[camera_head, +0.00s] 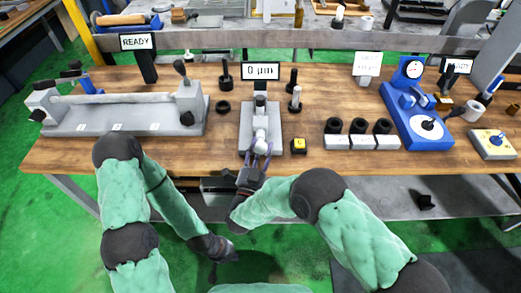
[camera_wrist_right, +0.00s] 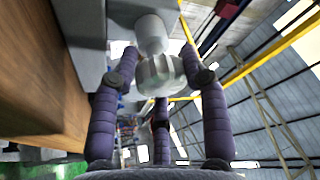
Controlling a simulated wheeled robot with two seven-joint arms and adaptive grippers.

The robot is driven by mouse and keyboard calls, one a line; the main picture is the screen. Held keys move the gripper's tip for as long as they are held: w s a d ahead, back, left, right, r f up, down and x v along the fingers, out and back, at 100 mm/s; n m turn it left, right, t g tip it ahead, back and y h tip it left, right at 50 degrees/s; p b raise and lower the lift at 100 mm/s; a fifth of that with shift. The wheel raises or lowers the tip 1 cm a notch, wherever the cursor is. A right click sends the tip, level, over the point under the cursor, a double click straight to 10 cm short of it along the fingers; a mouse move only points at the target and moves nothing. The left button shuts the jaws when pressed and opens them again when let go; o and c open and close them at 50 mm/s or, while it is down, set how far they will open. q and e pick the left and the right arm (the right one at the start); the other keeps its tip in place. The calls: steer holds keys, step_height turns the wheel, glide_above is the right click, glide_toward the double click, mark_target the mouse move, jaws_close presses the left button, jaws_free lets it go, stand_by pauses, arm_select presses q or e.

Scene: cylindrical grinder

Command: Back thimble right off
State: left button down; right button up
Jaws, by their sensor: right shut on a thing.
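The thimble (camera_head: 260,146) is a pale grey ribbed knob at the near end of a grey micrometer fixture (camera_head: 273,112) in the middle of the bench. In the right wrist view the thimble (camera_wrist_right: 160,74) sits between purple fingers, with a smooth pale barrel (camera_wrist_right: 151,34) beyond it. My right gripper (camera_head: 257,158) reaches in from the bench's front edge and is shut on the thimble. A display (camera_head: 261,70) behind the fixture reads "0 µm". My left gripper (camera_head: 224,254) hangs low in front of the bench, dark and empty-looking; its fingers are not clear.
A long grey fixture (camera_head: 125,116) stands left under a READY sign (camera_head: 137,42). Several black rings on white blocks (camera_head: 362,142) and a blue dial gauge (camera_head: 413,110) stand farther right.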

steer(key=shift+w+a+r+n+t+y, duration=0.1)
steer(key=shift+r+n+t+y, duration=0.2)
steer(key=shift+n, duration=0.6)
steer(key=shift+f+n+y, duration=0.15)
steer(key=shift+n+y, duration=0.15)
steer(key=o, duration=0.9)
steer(key=shift+o, duration=1)
steer(key=shift+a+f, duration=0.1)
steer(key=shift+a, duration=0.05)
steer(key=shift+f, duration=0.1)
steer(key=v, duration=1.2)
